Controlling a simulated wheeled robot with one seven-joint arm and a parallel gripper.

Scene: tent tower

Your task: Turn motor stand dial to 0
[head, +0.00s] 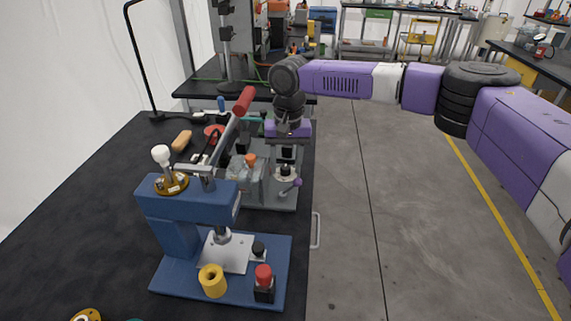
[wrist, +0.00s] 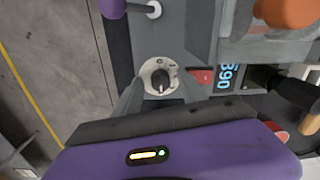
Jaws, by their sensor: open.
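The dial (wrist: 160,78) is a black knob on a round white plate with small marks, set on a grey panel in the wrist view. The marks are too small to read. My gripper (wrist: 161,90) is open, with one finger on each side of the dial. I cannot tell whether the fingers touch the knob.
A blue digital display (wrist: 225,77) is right of the dial. Small items lie on the black bench (head: 90,210). The floor (head: 350,200) to the right is clear.

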